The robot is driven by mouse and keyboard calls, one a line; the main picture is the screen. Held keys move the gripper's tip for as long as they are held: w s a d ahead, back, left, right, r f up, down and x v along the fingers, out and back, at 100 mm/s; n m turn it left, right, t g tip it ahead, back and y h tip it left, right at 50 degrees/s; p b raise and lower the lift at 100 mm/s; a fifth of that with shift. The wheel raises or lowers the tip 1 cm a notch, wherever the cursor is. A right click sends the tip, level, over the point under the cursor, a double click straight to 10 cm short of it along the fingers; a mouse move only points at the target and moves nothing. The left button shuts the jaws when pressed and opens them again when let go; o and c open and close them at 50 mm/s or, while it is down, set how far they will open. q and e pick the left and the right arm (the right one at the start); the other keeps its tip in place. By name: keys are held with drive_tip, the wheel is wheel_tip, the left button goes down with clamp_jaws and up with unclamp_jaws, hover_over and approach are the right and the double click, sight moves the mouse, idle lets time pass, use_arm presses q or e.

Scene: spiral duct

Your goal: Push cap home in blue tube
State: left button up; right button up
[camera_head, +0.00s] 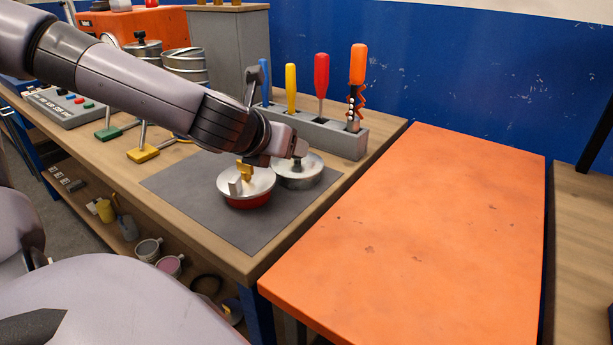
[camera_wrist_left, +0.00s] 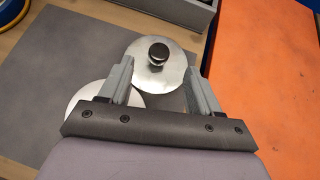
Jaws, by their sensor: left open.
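A round silver cap (camera_head: 298,175) with a black knob stands on the grey mat behind a second silver cap. In the left wrist view the knobbed cap (camera_wrist_left: 143,69) is between and just ahead of my left fingertips (camera_wrist_left: 160,80). The second silver cap (camera_head: 260,181) has a red rim below it; in the wrist view it (camera_wrist_left: 82,94) is partly hidden by my gripper. My left gripper (camera_head: 283,150) is open over the caps; its fingers are hard to see in the head view. No blue tube can be made out. My right gripper is out of view.
A grey holder (camera_head: 335,135) with several coloured-handled tools stands behind the caps. Silver cylinders (camera_head: 186,62), coloured stands (camera_head: 143,154) and a button box (camera_head: 62,108) are left on the bench. The orange tabletop (camera_head: 420,240) at right is clear.

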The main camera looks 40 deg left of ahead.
sight(298, 163)
use_arm(q)
drive_tip(key=shift+b+x, duration=0.8)
drive_tip(key=shift+x, duration=3)
clamp_jaws()
